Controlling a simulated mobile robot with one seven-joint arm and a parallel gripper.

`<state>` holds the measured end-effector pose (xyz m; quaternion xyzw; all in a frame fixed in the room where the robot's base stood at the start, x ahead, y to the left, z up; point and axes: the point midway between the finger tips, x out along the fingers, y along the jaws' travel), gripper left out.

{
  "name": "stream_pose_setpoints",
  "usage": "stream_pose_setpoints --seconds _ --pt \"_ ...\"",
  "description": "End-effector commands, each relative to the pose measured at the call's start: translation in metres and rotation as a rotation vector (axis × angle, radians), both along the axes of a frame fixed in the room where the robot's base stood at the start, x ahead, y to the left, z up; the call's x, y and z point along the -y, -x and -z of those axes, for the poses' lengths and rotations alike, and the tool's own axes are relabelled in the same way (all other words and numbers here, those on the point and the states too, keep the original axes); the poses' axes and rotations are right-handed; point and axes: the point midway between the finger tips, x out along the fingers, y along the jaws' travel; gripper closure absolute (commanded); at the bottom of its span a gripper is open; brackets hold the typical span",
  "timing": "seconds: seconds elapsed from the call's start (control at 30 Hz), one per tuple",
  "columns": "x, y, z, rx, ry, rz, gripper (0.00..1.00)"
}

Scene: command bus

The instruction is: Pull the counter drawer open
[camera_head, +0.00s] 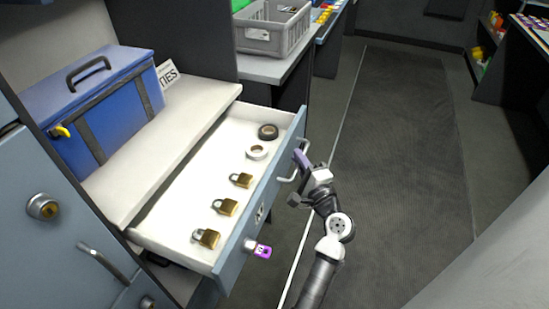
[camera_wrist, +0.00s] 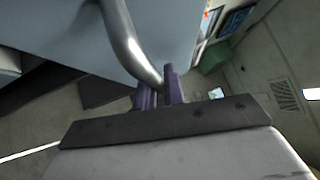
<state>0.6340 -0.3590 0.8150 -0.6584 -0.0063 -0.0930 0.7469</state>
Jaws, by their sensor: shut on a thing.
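The counter drawer (camera_head: 274,185) stands open, pulled out from under the white counter top (camera_head: 185,125). Inside it lie several brass padlocks, a white tape roll (camera_head: 257,152) and a dark tape roll (camera_head: 268,131). My gripper (camera_head: 299,160) is at the far end of the drawer's front. Its purple fingers are shut on the silver bar handle (camera_head: 289,178). In the wrist view the handle (camera_wrist: 128,42) runs down between the purple fingers (camera_wrist: 160,92), against the blue-grey drawer front. The fingers partly hide the handle's end.
A purple-tagged key (camera_head: 262,251) sits in the lock on the drawer front. A blue case (camera_head: 95,110) stands on the counter, and a grey crate (camera_head: 270,30) stands farther back. The dark aisle floor (camera_head: 400,150) to the right is clear.

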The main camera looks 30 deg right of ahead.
Motion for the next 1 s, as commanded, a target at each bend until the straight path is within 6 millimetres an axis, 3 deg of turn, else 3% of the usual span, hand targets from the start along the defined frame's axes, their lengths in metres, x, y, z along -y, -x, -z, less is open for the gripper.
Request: stream_pose_setpoints --seconds 0.13,0.33,0.87,0.9,1.0 --pt "0.018 0.022 0.002 0.000 -0.001 0.002 1.00" --pt "0.031 0.040 0.001 -0.001 -0.001 0.000 1.00" --pt "0.037 0.048 0.001 -0.002 -0.002 -0.002 1.00" --pt "0.037 0.048 0.001 -0.002 -0.002 -0.002 0.88" --pt "0.037 0.047 0.001 -0.002 -0.002 -0.002 0.75"
